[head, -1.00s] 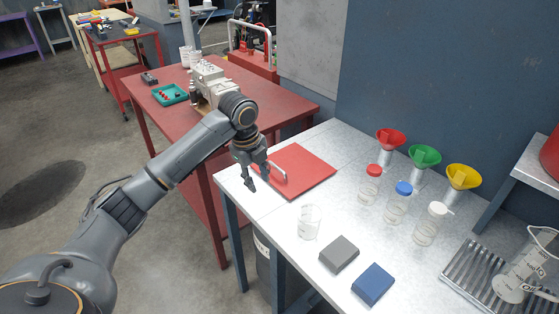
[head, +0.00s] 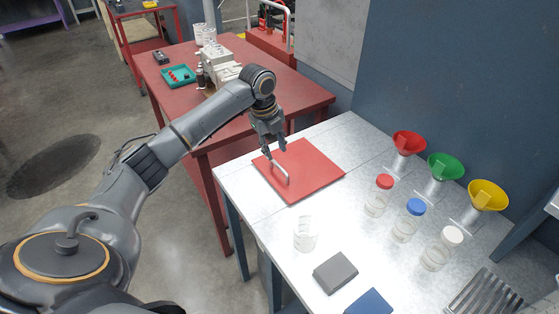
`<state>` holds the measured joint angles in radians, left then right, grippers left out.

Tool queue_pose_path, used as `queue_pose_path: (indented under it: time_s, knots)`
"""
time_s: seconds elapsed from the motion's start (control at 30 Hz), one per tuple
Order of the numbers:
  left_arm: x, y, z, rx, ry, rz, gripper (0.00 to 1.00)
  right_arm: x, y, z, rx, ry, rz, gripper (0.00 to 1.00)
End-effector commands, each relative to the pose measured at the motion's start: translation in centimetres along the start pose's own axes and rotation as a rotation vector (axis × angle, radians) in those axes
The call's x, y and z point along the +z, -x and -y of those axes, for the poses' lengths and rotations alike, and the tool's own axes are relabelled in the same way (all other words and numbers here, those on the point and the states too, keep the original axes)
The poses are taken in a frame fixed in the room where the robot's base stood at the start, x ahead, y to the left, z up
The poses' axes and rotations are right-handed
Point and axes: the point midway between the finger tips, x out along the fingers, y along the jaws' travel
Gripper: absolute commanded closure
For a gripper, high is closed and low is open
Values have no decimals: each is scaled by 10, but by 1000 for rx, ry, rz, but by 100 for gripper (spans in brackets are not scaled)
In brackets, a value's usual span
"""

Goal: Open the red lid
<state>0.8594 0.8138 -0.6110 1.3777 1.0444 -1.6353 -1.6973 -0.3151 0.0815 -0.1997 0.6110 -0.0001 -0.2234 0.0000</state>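The red lid (head: 312,169) is a flat red square panel lying closed on the grey metal table. A pale bar handle (head: 282,177) stands near its left edge. My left gripper (head: 275,149) points down over the far left part of the lid, close to the far end of the handle. Its fingers look apart with nothing between them, and I cannot tell whether they touch the lid. My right gripper is not in view.
A clear beaker (head: 305,234), a grey block (head: 335,272) and a blue block (head: 370,303) are in front of the lid. Bottles with red (head: 384,181), blue (head: 415,206) and white (head: 452,235) caps stand to the right, near several coloured funnels. A red table (head: 310,92) is behind.

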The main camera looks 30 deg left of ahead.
Motion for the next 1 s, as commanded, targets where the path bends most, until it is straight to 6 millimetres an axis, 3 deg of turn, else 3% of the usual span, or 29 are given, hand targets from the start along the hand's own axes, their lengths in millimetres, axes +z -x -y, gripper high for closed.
queue_pose_path:
  time_s: [0.17,0.33,0.47,0.77,0.93,1.0]
  knots:
    - [-1,-36,0,2,1,-2,66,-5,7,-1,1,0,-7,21]
    - [-1,-60,0,1,1,-1,66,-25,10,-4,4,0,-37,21]
    - [0,-69,0,0,0,0,66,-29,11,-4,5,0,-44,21]
    - [0,-72,0,-1,-1,1,66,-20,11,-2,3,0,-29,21]
    - [0,-72,0,-1,-1,1,97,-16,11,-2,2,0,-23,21]
    - [0,-72,0,-1,-1,1,100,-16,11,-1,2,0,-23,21]
